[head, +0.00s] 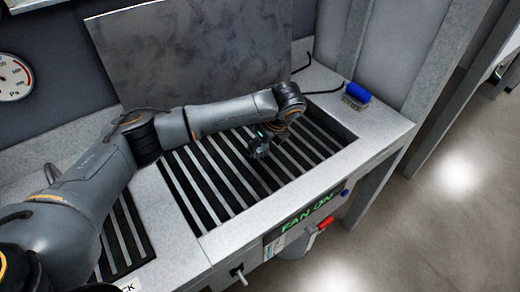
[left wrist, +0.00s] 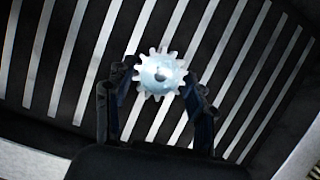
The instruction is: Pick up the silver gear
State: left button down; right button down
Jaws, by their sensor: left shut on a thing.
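The silver gear (left wrist: 160,74) shows in the left wrist view, a bright toothed disc with a round hub at its centre. My left gripper (left wrist: 160,85) is shut on it, with one dark finger at each side of the gear. Slats fill the background behind the gear. In the head view my left gripper (head: 262,150) is over the slatted bench top, and the gear cannot be made out there. My right gripper is not in view.
The bench has a light grey frame (head: 375,130) around dark slatted grates. A grey panel (head: 190,50) stands at the back. A blue-topped object (head: 358,93) sits at the back right corner.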

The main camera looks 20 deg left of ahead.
pick_arm(q)
jog(key=s+d+r+p, duration=0.1)
jog(key=s+d+r, duration=0.3)
jog(key=s+r, duration=0.6)
jog(key=s, duration=0.3)
jog(key=shift+s+r+p, duration=0.2)
jog(key=shift+r+p, duration=0.05)
jog(key=shift+p, duration=0.15)
jog(key=shift+d, duration=0.1)
jog(key=c, duration=1)
grip_release()
jog(key=c, duration=1.1)
grip_shut()
